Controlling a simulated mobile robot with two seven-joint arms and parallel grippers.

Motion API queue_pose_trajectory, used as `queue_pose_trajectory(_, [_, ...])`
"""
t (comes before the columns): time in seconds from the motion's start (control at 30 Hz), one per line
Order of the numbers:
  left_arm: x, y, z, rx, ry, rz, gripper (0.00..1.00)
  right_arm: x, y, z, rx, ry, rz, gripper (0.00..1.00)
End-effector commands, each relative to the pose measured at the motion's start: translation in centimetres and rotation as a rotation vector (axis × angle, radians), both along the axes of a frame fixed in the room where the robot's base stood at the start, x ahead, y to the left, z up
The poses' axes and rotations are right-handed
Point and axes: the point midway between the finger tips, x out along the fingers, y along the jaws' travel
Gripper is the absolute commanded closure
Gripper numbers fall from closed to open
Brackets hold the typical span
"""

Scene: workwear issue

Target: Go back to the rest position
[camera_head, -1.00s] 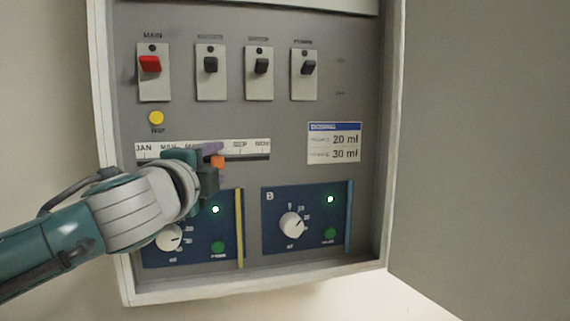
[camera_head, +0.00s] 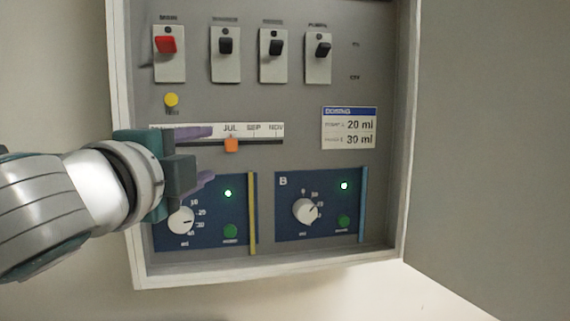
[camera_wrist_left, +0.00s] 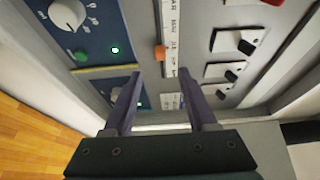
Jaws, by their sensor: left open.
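My left gripper (camera_head: 208,156) is in front of the left part of the open control cabinet (camera_head: 300,272). Its two purple fingers are apart and empty; they also show in the left wrist view (camera_wrist_left: 160,85). The orange slider (camera_head: 231,145) sits on the month scale (camera_head: 255,130) near JUL, just right of the fingers and apart from them in the head view. In the left wrist view the orange slider (camera_wrist_left: 160,53) shows beyond the fingertips. My gripper and arm hide the left part of the scale and the upper left of the left dial panel. My right gripper is not in view.
Above are a red switch (camera_head: 166,45), several black switches and a yellow button (camera_head: 171,100). Below are the left dial (camera_head: 181,220) and dial B (camera_head: 305,211), each with a lit green lamp. The cabinet door (camera_head: 490,130) stands open at the right.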

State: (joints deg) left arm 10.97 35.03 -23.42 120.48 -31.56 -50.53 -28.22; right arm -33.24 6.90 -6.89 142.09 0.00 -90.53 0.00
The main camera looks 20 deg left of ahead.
Motion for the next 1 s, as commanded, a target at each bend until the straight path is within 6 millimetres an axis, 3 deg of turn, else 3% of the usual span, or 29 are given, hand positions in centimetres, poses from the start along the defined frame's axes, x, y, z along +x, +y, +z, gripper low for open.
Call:
queue_pose_trajectory(0.5, [-0.4, -0.1, 0.0, -0.001, 0.002, 0.0, 0.43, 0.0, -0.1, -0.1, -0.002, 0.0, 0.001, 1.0])
queue_pose_trajectory(0.63, [-1.5, -0.2, -1.7, -0.12, 0.074, 0.026, 0.43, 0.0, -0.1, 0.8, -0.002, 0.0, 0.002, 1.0])
queue_pose_trajectory(0.77, [-6.3, -0.8, -7.0, -0.466, 0.298, 0.142, 0.43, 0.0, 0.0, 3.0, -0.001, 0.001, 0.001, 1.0])
queue_pose_trajectory(0.9, [-14.5, -2.4, -12.8, -0.863, 0.584, 0.359, 0.43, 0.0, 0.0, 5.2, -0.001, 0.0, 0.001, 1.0])
queue_pose_trajectory(1.0, [-20.3, -3.9, -15.0, -1.065, 0.747, 0.518, 0.43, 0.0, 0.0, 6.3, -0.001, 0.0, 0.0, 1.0])
